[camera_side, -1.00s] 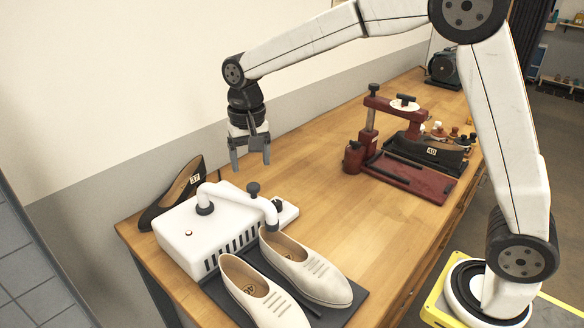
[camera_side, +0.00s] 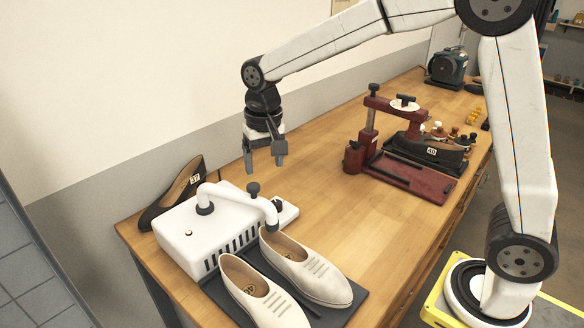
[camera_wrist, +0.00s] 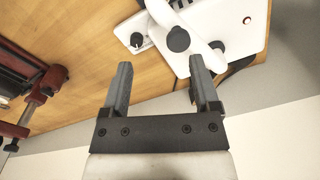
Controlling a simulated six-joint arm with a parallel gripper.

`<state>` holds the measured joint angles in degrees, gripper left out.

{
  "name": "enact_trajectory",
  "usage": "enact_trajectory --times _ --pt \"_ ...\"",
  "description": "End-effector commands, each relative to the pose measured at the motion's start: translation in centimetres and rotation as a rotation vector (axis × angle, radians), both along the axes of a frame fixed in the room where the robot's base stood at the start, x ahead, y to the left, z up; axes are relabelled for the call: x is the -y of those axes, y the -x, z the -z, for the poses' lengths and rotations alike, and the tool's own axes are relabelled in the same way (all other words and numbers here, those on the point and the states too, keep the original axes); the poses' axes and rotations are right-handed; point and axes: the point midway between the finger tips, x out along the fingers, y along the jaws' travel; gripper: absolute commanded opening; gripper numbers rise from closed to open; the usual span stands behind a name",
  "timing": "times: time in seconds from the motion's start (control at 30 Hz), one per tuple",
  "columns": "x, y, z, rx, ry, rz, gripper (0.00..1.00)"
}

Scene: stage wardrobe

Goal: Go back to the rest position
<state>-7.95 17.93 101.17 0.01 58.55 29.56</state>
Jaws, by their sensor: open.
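My gripper (camera_side: 265,163) hangs with its fingers pointing down above the wooden bench, between the white machine and the dark red press. Its two grey fingers are apart with nothing between them. In the wrist view my gripper (camera_wrist: 156,88) also shows open and empty, with bare bench and part of the white machine beyond the fingertips.
A white machine (camera_side: 190,240) with a curved arm stands at the bench's near end, with two cream shoes (camera_side: 305,270) on a dark mat beside it. A black shoe (camera_side: 180,190) leans behind it. A dark red press (camera_side: 415,178) holds a black shoe (camera_side: 430,150). The bench (camera_side: 330,215) between is clear.

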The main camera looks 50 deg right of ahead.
Motion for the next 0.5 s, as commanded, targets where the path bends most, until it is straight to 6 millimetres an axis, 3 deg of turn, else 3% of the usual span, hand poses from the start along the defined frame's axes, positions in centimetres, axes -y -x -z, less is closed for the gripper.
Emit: enact_trajectory --times 0.5 --pt "4.5 9.6 6.8 0.121 0.022 -0.238 0.78"
